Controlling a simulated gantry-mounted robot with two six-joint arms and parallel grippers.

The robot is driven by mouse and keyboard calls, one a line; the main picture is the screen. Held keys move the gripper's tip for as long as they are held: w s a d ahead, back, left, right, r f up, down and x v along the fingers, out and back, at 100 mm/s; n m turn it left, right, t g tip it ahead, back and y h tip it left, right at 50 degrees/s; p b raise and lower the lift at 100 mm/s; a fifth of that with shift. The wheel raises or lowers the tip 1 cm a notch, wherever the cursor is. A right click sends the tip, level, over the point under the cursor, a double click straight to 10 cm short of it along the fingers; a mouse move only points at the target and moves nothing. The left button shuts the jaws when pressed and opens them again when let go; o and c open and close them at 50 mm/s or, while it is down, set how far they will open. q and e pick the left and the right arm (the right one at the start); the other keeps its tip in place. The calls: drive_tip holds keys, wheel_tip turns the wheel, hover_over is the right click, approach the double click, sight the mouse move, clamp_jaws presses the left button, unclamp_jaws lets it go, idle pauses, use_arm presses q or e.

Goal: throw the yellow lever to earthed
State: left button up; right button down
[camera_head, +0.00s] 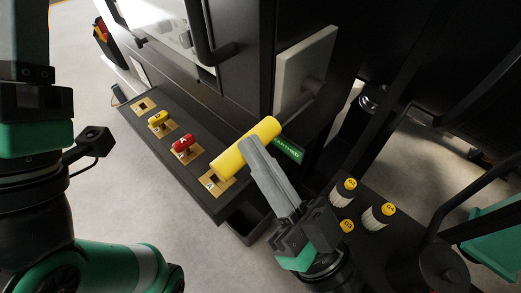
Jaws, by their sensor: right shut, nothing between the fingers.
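The yellow lever (231,158) is a thick yellow cylinder at the middle of the head view, lying at a slant beside a grey plate. A green label reading EARTHED (288,149) is just right of its upper end. My right gripper (254,149) is shut and empty. Its grey fingers reach up from the lower right, and their tips overlap the lever's lower side in the picture; I cannot tell whether they touch. The lever's mounting is partly hidden. My left arm shows at the left edge, but its gripper fingers are not in view.
The grey plate (303,68) stands upright behind the lever. Yellow-capped canisters (378,216) stand at the lower right.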

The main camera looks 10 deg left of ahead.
drive_tip(key=shift+w+f+b, duration=0.1)
drive_tip(key=shift+f+b, duration=0.25)
drive_tip(key=shift+f, duration=0.3)
drive_tip(key=shift+f, duration=0.15)
wheel_tip(320, 180, up, 5)
drive_tip(key=p, duration=0.4)
drive_tip(key=w+d+b+v, duration=0.1)
drive_tip(key=b+v, duration=0.1)
drive_tip(key=v, duration=0.9)
drive_tip(key=shift+b, duration=0.3)
drive_tip(key=shift+w, duration=0.1)
